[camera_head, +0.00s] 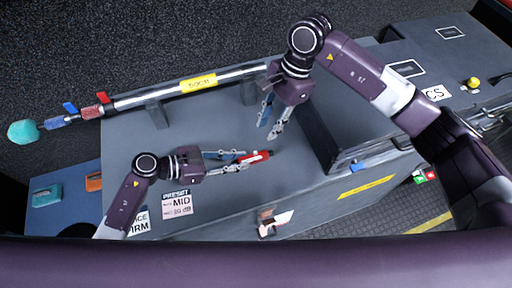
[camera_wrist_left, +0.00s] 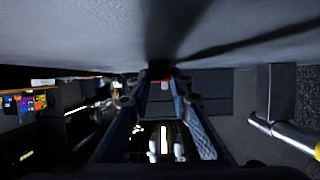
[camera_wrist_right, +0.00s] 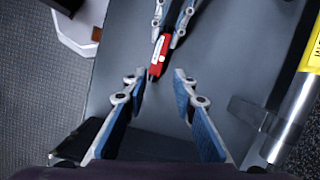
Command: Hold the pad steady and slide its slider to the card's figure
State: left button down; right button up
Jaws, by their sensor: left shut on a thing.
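The red pad (camera_head: 262,156) is held just above the grey case top, gripped at one end by my left gripper (camera_head: 243,161). A small white mark shows on the pad; I cannot tell its slider's setting. In the right wrist view the pad (camera_wrist_right: 159,57) lies beyond my open fingers, its near end free. The left wrist view shows a red bit of it (camera_wrist_left: 159,76) between the left fingertips. My right gripper (camera_head: 273,128) is open and empty, above and right of the pad, apart from it. The white card (camera_head: 177,204) reads PRESET, MID and a dB figure too blurred to read surely.
A metal boom pole (camera_head: 230,75) with a yellow label lies in brackets along the case's far side. A dark raised bar (camera_head: 322,138) stands right of the pad. A blue tray (camera_head: 65,208) with teal and orange blocks is at left. The case top (camera_head: 150,130) between is clear.

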aim_at(256, 152)
jog(key=a+f+m, duration=0.1)
jog(key=f, duration=0.2)
jog(key=f+m, duration=0.1)
jog(key=f, duration=0.3)
jog(key=a+f+m+y, duration=0.1)
jog(key=f, duration=0.2)
jog(key=shift+s+a+f, duration=0.2)
jog(key=shift+s+a, duration=0.15)
jog(key=shift+c, duration=0.2)
grip_shut()
